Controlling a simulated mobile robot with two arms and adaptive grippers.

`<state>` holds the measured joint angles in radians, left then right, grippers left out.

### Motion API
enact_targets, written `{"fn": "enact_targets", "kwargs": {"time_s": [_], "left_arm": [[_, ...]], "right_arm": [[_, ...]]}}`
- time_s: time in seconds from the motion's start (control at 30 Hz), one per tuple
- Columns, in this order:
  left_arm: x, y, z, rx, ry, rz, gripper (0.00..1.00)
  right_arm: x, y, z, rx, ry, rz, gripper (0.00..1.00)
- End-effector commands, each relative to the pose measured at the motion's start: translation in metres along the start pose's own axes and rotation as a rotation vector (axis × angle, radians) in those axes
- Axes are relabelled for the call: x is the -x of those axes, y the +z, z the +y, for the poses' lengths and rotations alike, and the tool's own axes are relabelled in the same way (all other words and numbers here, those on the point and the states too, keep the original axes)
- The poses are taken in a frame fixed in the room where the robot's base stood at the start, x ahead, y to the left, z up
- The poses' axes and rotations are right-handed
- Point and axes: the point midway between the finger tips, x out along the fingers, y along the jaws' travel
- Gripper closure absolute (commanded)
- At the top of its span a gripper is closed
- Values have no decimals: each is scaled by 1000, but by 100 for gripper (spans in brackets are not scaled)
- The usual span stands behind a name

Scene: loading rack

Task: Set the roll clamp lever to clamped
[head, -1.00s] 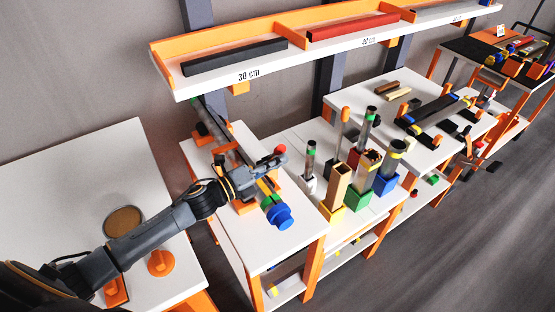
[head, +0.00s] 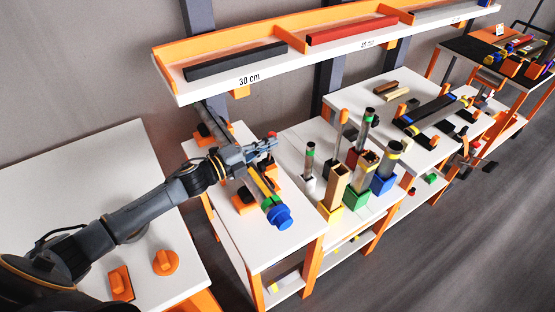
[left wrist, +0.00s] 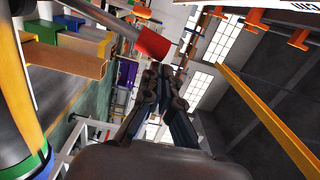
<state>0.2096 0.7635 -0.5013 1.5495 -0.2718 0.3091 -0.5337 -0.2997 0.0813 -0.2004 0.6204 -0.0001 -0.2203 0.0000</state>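The roll (head: 270,195) lies on an orange-fitted rack on the white table, with yellow and green bands and a blue end (head: 279,217) toward me. The roll clamp lever's red knob (head: 271,134) stands above the roll. In the left wrist view the red knob (left wrist: 153,42) tips a grey rod (left wrist: 105,17) coming from the upper left. My left gripper (head: 258,151) is beside the knob, over the roll; its fingers (left wrist: 160,80) look closed together and empty, just below the knob in that view. Contact cannot be told. The lever's base is hidden. My right gripper is out of view.
Coloured holders with upright tubes (head: 358,180) stand to the right of the roll. A long shelf (head: 330,60) with bars hangs above and behind. A white table (head: 75,190) with orange knobs (head: 165,262) is at the left.

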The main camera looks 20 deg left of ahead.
Motion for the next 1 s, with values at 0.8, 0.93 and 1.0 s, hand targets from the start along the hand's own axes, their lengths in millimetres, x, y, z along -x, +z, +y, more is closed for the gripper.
{"fn": "enact_targets", "kwargs": {"time_s": [0.8, 0.93, 1.0], "left_arm": [[-5, 99, -1, 529, 27, -2, 100], [-6, 106, 1, 528, 27, -1, 100], [-6, 109, 1, 528, 27, -1, 100]], "right_arm": [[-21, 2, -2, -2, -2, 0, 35], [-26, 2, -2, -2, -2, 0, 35], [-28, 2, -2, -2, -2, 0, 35]]}}
